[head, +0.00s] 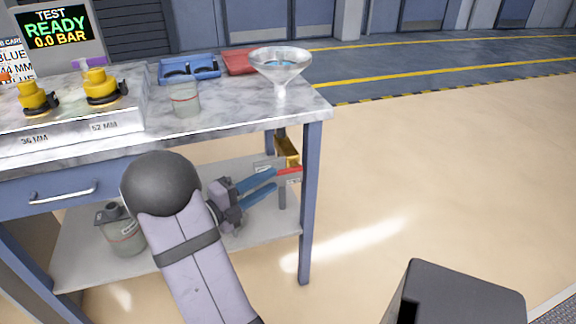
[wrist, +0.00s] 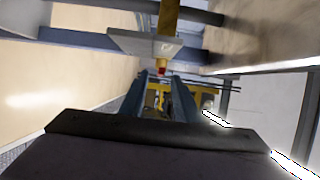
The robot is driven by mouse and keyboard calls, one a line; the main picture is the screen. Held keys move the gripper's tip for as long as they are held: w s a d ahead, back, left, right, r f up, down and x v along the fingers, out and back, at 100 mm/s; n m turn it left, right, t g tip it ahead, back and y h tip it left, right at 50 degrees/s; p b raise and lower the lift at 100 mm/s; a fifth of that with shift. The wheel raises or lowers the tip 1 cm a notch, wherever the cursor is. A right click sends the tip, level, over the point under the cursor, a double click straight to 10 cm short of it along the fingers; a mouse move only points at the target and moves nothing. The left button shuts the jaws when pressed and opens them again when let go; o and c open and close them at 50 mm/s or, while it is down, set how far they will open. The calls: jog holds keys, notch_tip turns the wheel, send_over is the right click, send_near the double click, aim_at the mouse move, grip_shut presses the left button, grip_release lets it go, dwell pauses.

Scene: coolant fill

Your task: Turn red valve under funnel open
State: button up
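The clear funnel (head: 280,68) stands at the right end of the marble bench top. Below it, under the bench, is a brass valve body (head: 287,147) with a red handle (head: 289,170) at its lower part. My gripper (head: 275,181) reaches in under the bench from the left, its two blue fingers apart and pointing at the red handle. In the wrist view the fingertips (wrist: 161,78) are apart, with a small red end (wrist: 161,70) just beyond them and the brass part (wrist: 168,18) above it. I cannot tell if a finger touches the handle.
The bench leg (head: 311,205) stands just right of the valve. A lower shelf (head: 85,255) below my gripper holds a jug (head: 120,230). On top are a beaker (head: 184,100), a blue tray (head: 188,70), a red tray (head: 240,62) and yellow caps (head: 101,88).

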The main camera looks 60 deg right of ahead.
aim_at(283, 174)
jog(key=shift+s+r, duration=0.1)
jog(key=shift+s, duration=0.1)
jog(key=shift+b+x, duration=0.4)
jog(key=shift+x, duration=3.2)
grip_shut()
